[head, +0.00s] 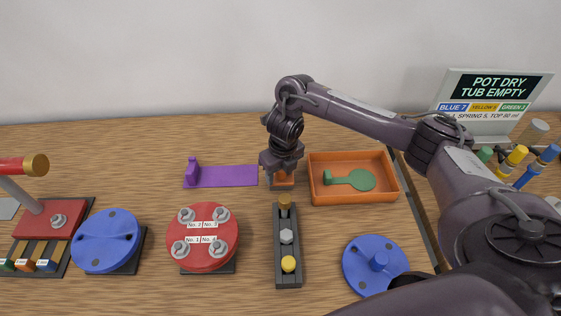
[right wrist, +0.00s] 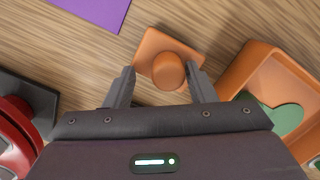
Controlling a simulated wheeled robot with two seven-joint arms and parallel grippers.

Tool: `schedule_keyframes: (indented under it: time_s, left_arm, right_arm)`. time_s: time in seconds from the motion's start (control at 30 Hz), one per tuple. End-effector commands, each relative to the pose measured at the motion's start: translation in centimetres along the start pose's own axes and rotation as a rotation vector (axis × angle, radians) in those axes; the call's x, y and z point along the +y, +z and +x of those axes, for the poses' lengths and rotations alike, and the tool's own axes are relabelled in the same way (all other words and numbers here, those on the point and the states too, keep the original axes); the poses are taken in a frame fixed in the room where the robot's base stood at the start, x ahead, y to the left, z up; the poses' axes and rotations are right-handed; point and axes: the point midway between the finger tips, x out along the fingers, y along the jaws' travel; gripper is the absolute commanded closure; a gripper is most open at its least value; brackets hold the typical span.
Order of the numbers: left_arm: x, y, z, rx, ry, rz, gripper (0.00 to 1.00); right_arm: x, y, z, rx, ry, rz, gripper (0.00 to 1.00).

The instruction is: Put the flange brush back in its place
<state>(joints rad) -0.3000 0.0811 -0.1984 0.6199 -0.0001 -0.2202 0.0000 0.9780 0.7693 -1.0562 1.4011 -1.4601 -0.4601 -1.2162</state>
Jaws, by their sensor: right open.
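An orange square piece with a round knob on top, which looks like the flange brush, shows in the right wrist view (right wrist: 168,70) and, partly hidden by the gripper, in the head view (head: 283,182). It sits on the wooden table. My right gripper (right wrist: 160,88) is directly above it, open, with its fingers on either side of the knob; I cannot tell whether they touch it. The same gripper in the head view (head: 281,165) points down. A flat purple piece with an upright end (head: 225,176) lies just left of the orange piece. My left gripper is out of view.
An orange tray (head: 318,198) holding a green paddle (head: 352,180) stands close right of the gripper. A dark rack (head: 286,220) with several bolts is in front. A red flange (head: 205,252) and blue discs (head: 107,240) (head: 372,270) stand nearer. A sign (head: 490,105) is at back right.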

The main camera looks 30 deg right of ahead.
Motion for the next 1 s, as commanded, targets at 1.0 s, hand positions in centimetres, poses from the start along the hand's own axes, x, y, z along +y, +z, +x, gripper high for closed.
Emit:
schedule_keyframes:
  time_s: [1.0]
  left_arm:
    - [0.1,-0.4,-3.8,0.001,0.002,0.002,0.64]
  right_arm:
    - [0.0,0.0,-12.1,-0.001,0.000,0.000,0.50]
